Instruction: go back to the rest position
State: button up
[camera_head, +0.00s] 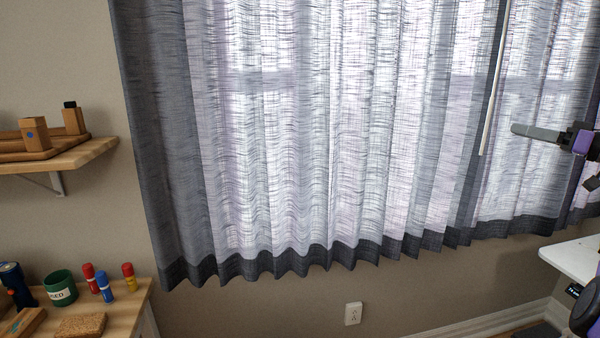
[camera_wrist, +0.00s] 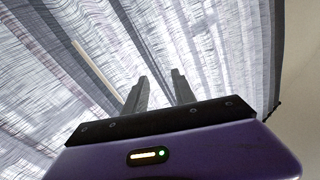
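My gripper (camera_head: 516,130) shows at the right edge of the head view, raised in front of the curtain with its grey fingers pointing left. In the wrist view my gripper (camera_wrist: 160,76) has two dark fingers standing apart with a clear gap, and the curtain shows between them. Nothing is held. Most of my arm is cut off by the right edge of the head view.
A long grey curtain (camera_head: 320,130) covers the window. A white desk edge (camera_head: 575,258) is at lower right.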

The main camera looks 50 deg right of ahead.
jog(key=w+d+f+m+g+h, duration=0.1)
jog(key=w+f+m+g+h, duration=0.3)
jog(key=f, duration=0.6)
jog(key=w+d+f+m+g+h, duration=0.1)
jog(key=w+f+m+h, duration=0.35)
jog(key=f, duration=0.45)
jog(key=w+a+f+g+h+p, duration=0.1)
jog(key=w+a+f, duration=0.3)
jog(key=a+f, duration=0.3)
jog(key=w+a+f+g+h, duration=0.1)
jog(key=w+a+f, duration=0.2)
jog(key=a+f, duration=0.45)
jog(key=s+a+n+t+y, duration=0.25)
jog(key=a+n+t, duration=0.2)
jog(key=a, duration=2.75)
jog(key=s+a+n+y+p, duration=0.1)
jog(key=s+a+n+y, duration=0.3)
jog(key=s+a, duration=0.3)
jog(key=s+a+f+n+y+p, duration=0.1)
jog(key=s+a+n+y, duration=0.3)
jog(key=a, duration=1.2)
jog(key=s+g+y, duration=0.1)
jog(key=s+y, duration=0.1)
jog(key=y, duration=0.1)
jog(key=shift+s+a+f+n+y, duration=0.15)
jog(key=shift+s+f+n+y, duration=0.15)
jog(key=shift+s+n, duration=0.1)
